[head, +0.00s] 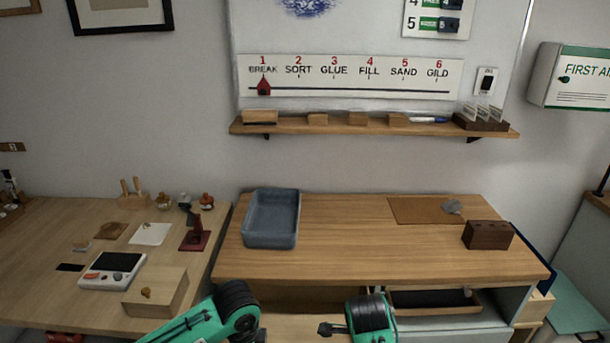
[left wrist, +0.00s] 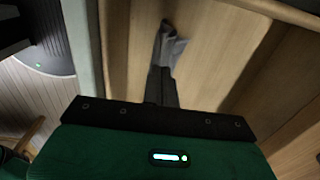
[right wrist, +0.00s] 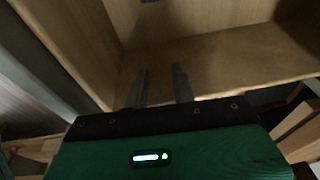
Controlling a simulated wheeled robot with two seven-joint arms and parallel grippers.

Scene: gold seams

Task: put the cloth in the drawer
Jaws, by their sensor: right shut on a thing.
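A grey cloth (left wrist: 172,45) shows in the left wrist view at the tips of my left gripper (left wrist: 163,75). Its fingers are close together on the cloth, with light wood boards behind. The drawer (head: 300,328) is a pale wooden part below the counter in the head view, partly hidden by my arms. My right gripper (head: 325,328) is low beside it; in the right wrist view its fingers (right wrist: 161,72) stand slightly apart at a wooden panel (right wrist: 230,62). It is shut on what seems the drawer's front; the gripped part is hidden.
Another open drawer (head: 435,302) is below right. A side table (head: 50,220) holds a scale (head: 113,270) and box (head: 157,291).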

